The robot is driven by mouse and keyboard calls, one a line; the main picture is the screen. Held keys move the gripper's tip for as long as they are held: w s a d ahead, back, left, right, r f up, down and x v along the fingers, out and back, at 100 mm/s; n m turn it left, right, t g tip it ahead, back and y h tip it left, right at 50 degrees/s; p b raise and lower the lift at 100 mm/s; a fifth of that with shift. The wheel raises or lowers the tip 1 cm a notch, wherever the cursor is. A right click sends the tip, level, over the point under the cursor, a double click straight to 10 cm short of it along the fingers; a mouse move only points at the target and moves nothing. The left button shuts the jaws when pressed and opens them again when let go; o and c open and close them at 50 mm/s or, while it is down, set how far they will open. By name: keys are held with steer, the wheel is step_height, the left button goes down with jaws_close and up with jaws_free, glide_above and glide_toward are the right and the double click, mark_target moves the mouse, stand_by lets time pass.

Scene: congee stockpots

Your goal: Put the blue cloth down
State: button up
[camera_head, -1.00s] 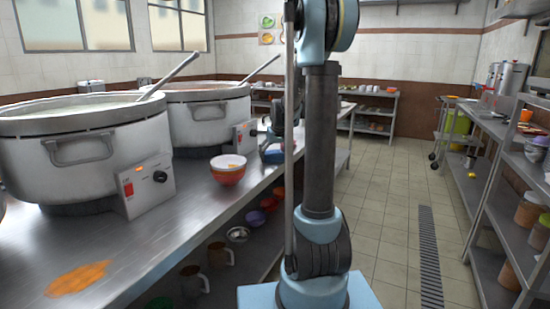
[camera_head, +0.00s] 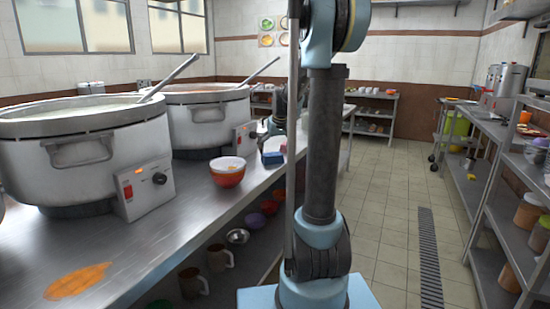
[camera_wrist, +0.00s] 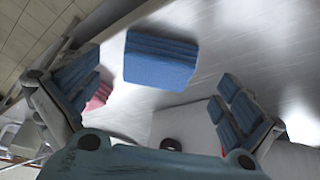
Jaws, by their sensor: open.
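The blue cloth (camera_wrist: 160,60), a folded block, lies on the steel counter in the wrist view, beyond my fingertips. In the head view it shows as a small blue block (camera_head: 273,158) on the counter, right of the second pot's control box. My gripper (camera_wrist: 157,92) is open, its two blue-padded fingers spread wide with nothing between them. The cloth appears apart from both fingers. In the head view my gripper (camera_head: 277,126) is small and dark, just above the cloth, and partly hidden by my arm.
Two big stockpots (camera_head: 85,150) with ladles stand on the counter, left of the cloth. Stacked orange bowls (camera_head: 228,172) sit nearer. A pink item (camera_wrist: 98,97) lies beside the left finger. A pale box with a dark knob (camera_wrist: 171,144) is close below the gripper. Shelves line the right.

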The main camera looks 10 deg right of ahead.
steer(key=v, duration=0.6)
steer(key=s+f, duration=0.1)
steer(key=s, duration=1)
steer(key=s+f+g, duration=0.1)
steer(key=s+f, duration=0.7)
steer(key=s, duration=0.6)
steer(key=s+f+m+g, duration=0.1)
steer(key=s+f, duration=0.7)
steer(key=s, duration=0.5)
steer(key=shift+s+f+m+h, duration=0.2)
steer(key=shift+s+m+h, duration=0.1)
steer(key=shift+s, duration=0.1)
steer(key=shift+c, duration=0.2)
